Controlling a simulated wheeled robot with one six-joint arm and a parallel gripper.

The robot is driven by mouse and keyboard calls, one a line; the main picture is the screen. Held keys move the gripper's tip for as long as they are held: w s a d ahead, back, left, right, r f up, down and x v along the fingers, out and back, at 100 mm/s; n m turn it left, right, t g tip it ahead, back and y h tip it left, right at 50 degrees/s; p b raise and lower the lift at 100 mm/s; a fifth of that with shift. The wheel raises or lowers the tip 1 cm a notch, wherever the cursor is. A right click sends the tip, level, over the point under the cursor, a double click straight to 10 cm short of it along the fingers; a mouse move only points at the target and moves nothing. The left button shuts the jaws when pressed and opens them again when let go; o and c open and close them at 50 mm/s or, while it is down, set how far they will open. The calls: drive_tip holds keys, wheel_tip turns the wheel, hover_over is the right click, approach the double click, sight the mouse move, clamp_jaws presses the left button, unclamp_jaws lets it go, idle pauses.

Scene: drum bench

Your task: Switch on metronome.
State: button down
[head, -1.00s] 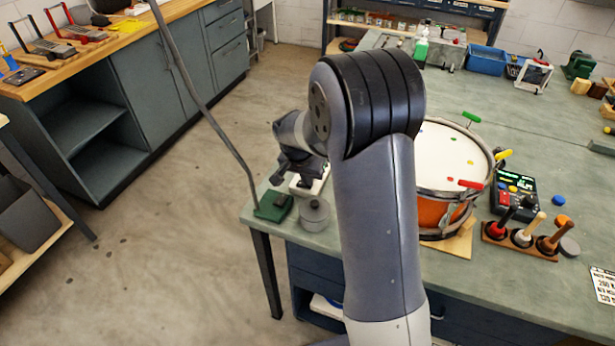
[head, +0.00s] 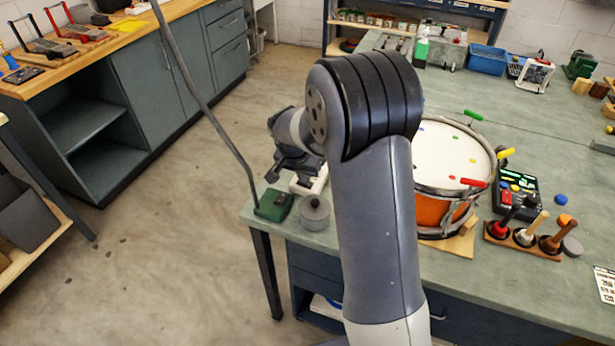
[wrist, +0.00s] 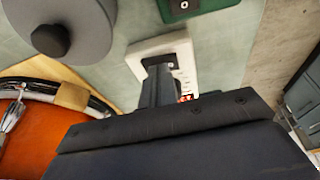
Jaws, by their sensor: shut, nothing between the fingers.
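A white box (head: 312,183) stands near the bench's left end, partly hidden behind my arm and gripper. The wrist view shows the white box (wrist: 138,68) with a dark switch-like patch on its face and a small red detail beside my fingers. I cannot tell whether this box is the metronome. My gripper (head: 292,172) is shut and empty, over the box. In the wrist view my gripper (wrist: 158,72) overlaps the dark patch; contact cannot be told. A green box (head: 274,205) with a black switch, also in the wrist view (wrist: 215,6), stands beside it.
A grey round pot (head: 315,214) stands close by. An orange drum (head: 436,212) is right of my arm. A black device (head: 523,184) with a lit green display and a mallet rack (head: 520,246) stand farther right. Open floor lies left of the bench.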

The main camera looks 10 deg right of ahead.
drive_tip(key=shift+r, duration=0.1)
wheel_tip(320, 180, up, 4)
drive_tip(key=p, duration=0.2)
drive_tip(key=shift+s+d+r+p, duration=0.1)
drive_tip(key=shift+d+r+p, duration=0.1)
drive_tip(key=shift+p, duration=0.2)
drive_tip(key=s+r+b, duration=0.1)
drive_tip(key=s+r, duration=0.2)
drive_tip(key=r, duration=0.6)
drive_tip(key=shift+s+a+b, duration=0.15)
drive_tip(key=shift+s+b, duration=0.1)
drive_tip(key=shift+b, duration=0.1)
drive_tip(key=x, duration=0.3)
drive_tip(key=w+a+x, duration=0.1)
drive_tip(key=x, duration=0.3)
drive_tip(key=a+x, duration=0.1)
drive_tip(key=x, duration=0.2)
drive_tip(key=shift+w+f, duration=0.25)
drive_tip(key=shift+f, duration=0.05)
drive_tip(key=shift+s+b, duration=0.1)
drive_tip(key=shift+b, duration=0.4)
drive_tip(key=shift+d+v, duration=0.1)
drive_tip(key=shift+v, duration=1)
drive_tip(key=shift+d+v, duration=0.15)
drive_tip(key=shift+v, duration=0.95)
